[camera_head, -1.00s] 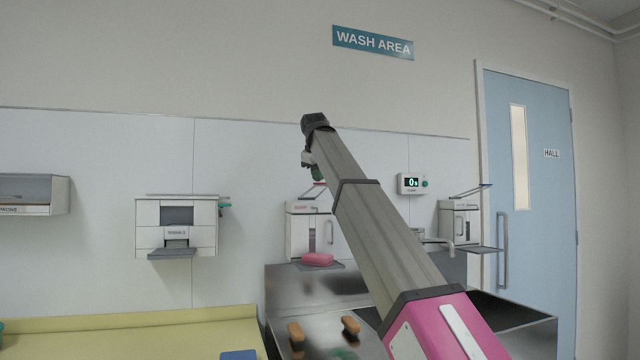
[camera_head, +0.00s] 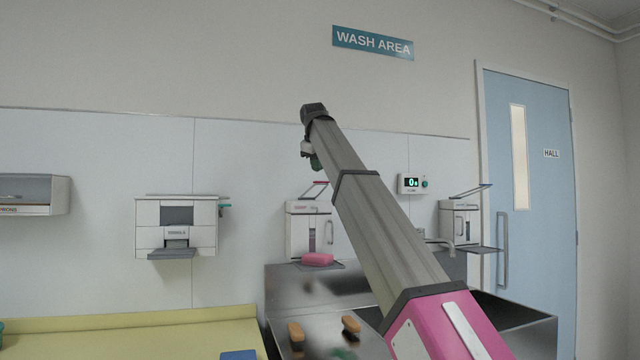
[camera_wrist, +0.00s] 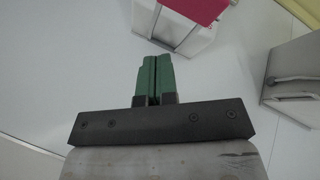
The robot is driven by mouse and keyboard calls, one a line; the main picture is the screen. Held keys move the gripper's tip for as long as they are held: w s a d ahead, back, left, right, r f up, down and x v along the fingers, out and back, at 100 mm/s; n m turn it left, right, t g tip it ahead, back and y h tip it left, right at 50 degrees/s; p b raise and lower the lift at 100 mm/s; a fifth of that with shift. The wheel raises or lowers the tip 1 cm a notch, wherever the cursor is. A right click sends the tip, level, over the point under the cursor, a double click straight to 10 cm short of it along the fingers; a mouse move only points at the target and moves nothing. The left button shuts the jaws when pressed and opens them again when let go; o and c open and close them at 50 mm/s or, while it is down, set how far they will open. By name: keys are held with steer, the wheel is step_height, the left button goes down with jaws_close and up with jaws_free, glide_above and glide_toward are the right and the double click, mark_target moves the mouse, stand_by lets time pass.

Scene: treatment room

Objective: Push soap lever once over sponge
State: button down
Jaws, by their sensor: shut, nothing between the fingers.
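The white soap dispenser (camera_head: 298,235) with the red lever (camera_head: 316,187) is mounted on the wall panel at centre. The pink sponge (camera_head: 317,259) lies on its tray below. My gripper (camera_head: 316,163), with green fingers, is shut and empty just above the red lever, with a visible gap in the head view. In the wrist view my closed fingers (camera_wrist: 155,62) point towards the dispenser (camera_wrist: 172,28), and its red lever (camera_wrist: 197,7) is partly cut off by the top edge. The sponge is not visible there.
Another white wall unit (camera_head: 176,228) is at left. Brown-orange brushes (camera_head: 351,325) lie on the steel sink surface (camera_head: 290,285) below. A yellow-edged counter (camera_head: 130,322) is at lower left.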

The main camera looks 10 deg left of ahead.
steer(key=r, duration=0.3)
steer(key=shift+w+a, duration=0.25)
steer(key=shift+w, duration=0.15)
steer(key=shift+s, duration=0.1)
stand_by(0.4)
